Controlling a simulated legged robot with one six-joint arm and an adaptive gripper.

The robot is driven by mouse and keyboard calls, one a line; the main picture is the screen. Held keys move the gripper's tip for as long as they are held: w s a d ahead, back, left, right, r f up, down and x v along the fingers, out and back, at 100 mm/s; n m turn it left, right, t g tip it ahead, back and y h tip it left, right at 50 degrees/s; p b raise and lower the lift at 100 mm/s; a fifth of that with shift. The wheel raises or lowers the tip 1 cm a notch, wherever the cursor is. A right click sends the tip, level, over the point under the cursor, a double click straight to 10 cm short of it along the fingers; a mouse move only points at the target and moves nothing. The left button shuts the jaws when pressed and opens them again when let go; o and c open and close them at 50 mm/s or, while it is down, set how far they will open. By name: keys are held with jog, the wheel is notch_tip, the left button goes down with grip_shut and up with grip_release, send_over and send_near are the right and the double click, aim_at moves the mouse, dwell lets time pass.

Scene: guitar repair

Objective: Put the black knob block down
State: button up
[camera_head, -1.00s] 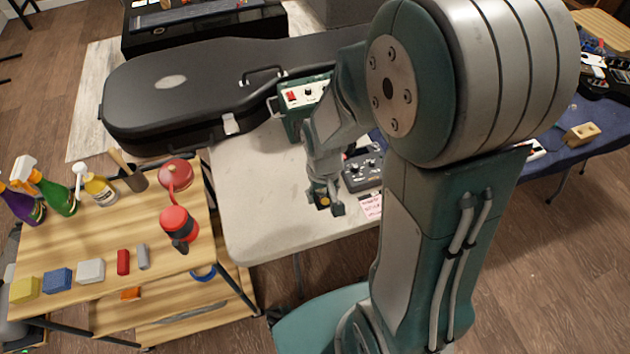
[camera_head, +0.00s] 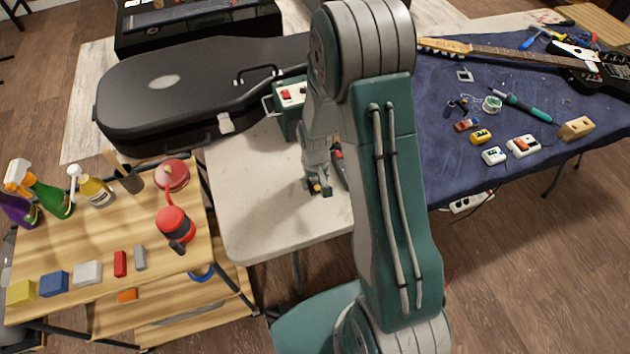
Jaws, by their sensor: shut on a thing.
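My gripper (camera_head: 319,190) is low over the pale worktable (camera_head: 268,205), left of my upright arm link. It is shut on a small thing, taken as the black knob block. The jaws are tiny in this view and the block cannot be made out clearly between dark fingers. A small yellow patch shows at the jaws. I cannot tell whether the block touches the tabletop.
A green case with a red switch (camera_head: 290,95) stands behind the gripper, near a black guitar case (camera_head: 170,95). The table's front left is clear. A wooden cart (camera_head: 100,240) stands left. A blue cloth (camera_head: 450,100) with a guitar and small parts lies right.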

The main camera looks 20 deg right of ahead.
jog(key=shift+f, duration=0.2)
jog(key=o, duration=1.1)
jog(key=shift+o, duration=0.2)
notch_tip(320, 180, up, 12)
notch_tip(320, 180, up, 14)
jog(key=t, duration=0.3)
send_over(315, 183)
jog(key=s+a, duration=0.2)
jog(key=s, duration=0.5)
jog(key=s+r+t, duration=0.2)
jog(key=s+r, duration=0.5)
jog(key=s, duration=0.4)
jog(key=shift+s+a+r+t, duration=0.25)
jog(key=shift+a+r+t, duration=0.05)
jog(key=shift+a+r, duration=0.15)
